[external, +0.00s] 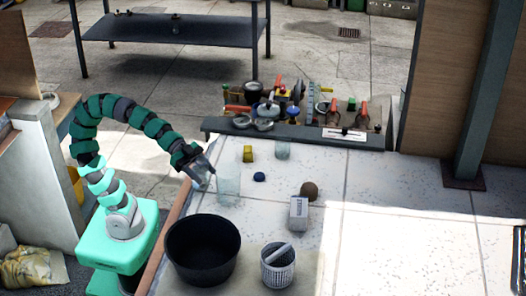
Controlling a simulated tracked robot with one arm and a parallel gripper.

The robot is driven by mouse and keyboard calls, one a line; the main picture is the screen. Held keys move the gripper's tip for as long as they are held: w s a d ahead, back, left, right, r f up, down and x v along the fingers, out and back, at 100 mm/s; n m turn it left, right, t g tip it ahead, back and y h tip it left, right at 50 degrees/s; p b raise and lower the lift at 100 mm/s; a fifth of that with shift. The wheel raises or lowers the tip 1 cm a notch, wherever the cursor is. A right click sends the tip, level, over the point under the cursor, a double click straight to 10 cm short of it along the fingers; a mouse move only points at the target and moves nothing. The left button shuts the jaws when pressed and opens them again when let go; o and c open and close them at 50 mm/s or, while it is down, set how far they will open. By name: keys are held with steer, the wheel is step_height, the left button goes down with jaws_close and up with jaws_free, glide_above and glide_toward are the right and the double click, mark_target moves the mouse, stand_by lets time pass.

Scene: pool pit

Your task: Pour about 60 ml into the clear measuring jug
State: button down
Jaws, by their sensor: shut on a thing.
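My gripper (204,172) is at the end of the teal and dark segmented arm, angled down to the right over the pale tabletop. It is shut on a small greyish, partly shiny thing, which is too small and too much covered by the jaws to name. Just right of it stands a clear, upright vessel (229,180), which looks like the measuring jug. The held thing is close to its left upper side; I cannot tell if they touch. A smaller clear vessel (283,150) stands farther back. Liquid levels and markings cannot be made out.
A black tub (203,250) and a white perforated basket (278,268) stand in front. A cluttered tool ledge (225,137) runs behind. The tabletop's right is clear.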

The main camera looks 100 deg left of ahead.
steer(key=shift+a, duration=0.1)
steer(key=shift+w+a+t+h+b, duration=0.2)
steer(key=shift+w+a+b, duration=0.1)
steer(key=shift+a+b, duration=0.2)
steer(key=shift+w+a+t+h+b, duration=0.1)
steer(key=shift+w+a+t+b, duration=0.15)
steer(key=shift+a+b, duration=0.25)
steer(key=shift+w+a+r+t+b, duration=0.1)
steer(key=shift+w+a+t+b, duration=0.2)
steer(key=shift+a, duration=0.45)
steer(key=shift+w+a+r+t+b, duration=0.1)
steer(key=shift+w+a+b, duration=0.3)
steer(key=shift+a, duration=0.35)
steer(key=shift+r+p, duration=0.1)
steer(key=shift+p, duration=0.3)
